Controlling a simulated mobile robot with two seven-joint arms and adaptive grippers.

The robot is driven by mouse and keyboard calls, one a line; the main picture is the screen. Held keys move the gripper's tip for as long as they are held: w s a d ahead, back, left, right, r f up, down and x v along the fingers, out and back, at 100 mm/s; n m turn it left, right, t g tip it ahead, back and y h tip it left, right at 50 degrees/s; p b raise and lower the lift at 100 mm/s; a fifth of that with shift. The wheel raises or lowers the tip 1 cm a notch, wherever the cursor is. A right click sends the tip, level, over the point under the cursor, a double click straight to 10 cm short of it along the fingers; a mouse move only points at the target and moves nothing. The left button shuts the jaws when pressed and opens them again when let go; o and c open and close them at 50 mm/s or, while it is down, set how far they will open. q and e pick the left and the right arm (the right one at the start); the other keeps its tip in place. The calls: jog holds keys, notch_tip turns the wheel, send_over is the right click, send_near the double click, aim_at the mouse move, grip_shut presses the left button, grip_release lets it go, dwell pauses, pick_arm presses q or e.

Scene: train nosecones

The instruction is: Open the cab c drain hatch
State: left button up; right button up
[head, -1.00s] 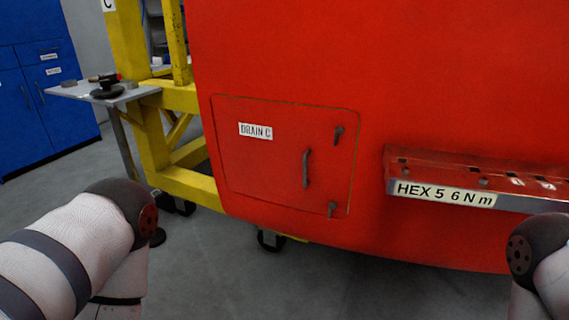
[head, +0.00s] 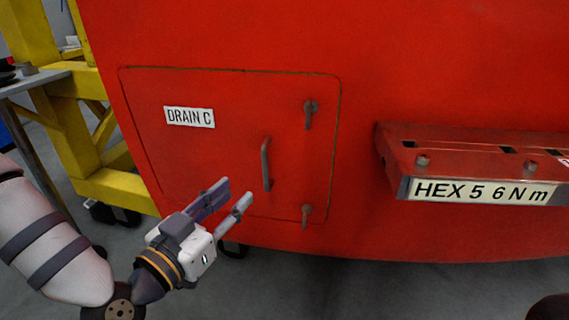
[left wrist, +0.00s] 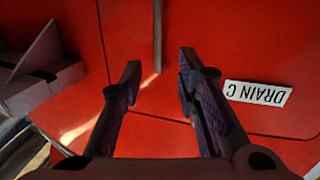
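The drain hatch (head: 215,150) is a closed red panel in the red cab wall, with a white "DRAIN C" label (head: 189,117). A grey vertical handle (head: 266,165) is on its right part. Two dark latches, upper (head: 310,112) and lower (head: 306,215), sit near its right edge. My left gripper (head: 236,194) is open and empty, below and left of the handle and apart from it. In the left wrist view its open fingers (left wrist: 160,72) face the panel, with a thin grey bar, seemingly the handle (left wrist: 157,35), beyond them. My right gripper is out of view.
A red tool ledge (head: 480,165) labelled "HEX 5 6 N m" juts out right of the hatch. A yellow frame (head: 75,140) and a grey table (head: 35,80) stand at left. Open floor shows below the cab.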

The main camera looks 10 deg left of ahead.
aim_at(264, 169)
pick_arm(q)
jog(key=x, duration=1.1)
jog(key=shift+d+r+b, duration=0.15)
jog(key=shift+d+b, duration=0.1)
jog(key=shift+b, duration=0.1)
grip_shut()
